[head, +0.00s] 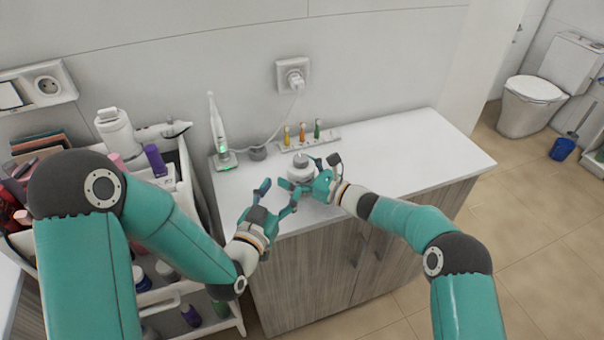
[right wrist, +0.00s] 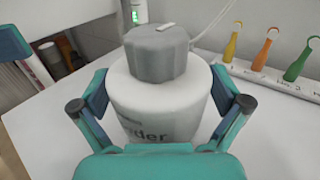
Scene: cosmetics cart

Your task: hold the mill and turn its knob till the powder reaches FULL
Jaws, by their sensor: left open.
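The mill, a white round jar with a grey faceted knob, stands on the white counter in the head view (head: 299,175). In the right wrist view the mill (right wrist: 155,105) is upright, and part of a label ending in "wder" shows on its front. My right gripper (head: 314,172) has its fingers on both sides of the white body, seemingly touching it below the knob. My left gripper (head: 276,196) is open and empty, left of the mill and nearer the counter's front edge. The powder level and any FULL mark are not visible.
An electric toothbrush (head: 218,130) on its charger stands behind and left of the mill. A rack (head: 322,140) with coloured brush heads is behind it. A white cart (head: 188,180) with bottles is at the left. The counter's right part (head: 425,145) is clear.

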